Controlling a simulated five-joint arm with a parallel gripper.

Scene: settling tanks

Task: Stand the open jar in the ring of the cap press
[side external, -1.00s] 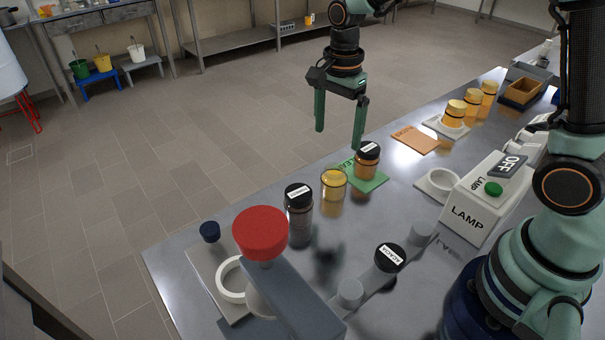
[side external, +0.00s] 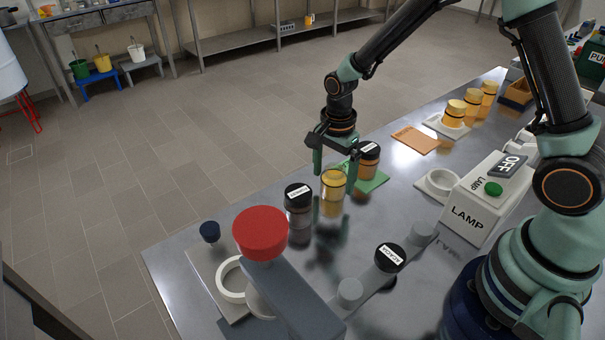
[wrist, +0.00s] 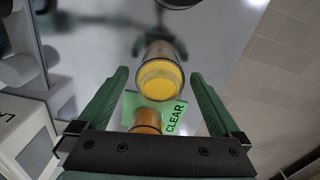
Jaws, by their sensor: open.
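The open jar (side external: 333,191) is clear glass with yellow contents and no lid; it stands on the steel bench. In the wrist view the open jar (wrist: 160,79) shows from above, between the finger tips. The cap press has a red knob (side external: 260,233), a grey arm and a white ring (side external: 231,280) on a pale base plate. The ring looks empty, partly hidden by the press.
A black-capped dark jar (side external: 299,208) stands close left of the open jar. A capped amber jar (side external: 369,157) stands on the green mat (side external: 374,185) just behind. A black-topped labelled piece (side external: 390,257) and the lamp box (side external: 478,200) are to the right.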

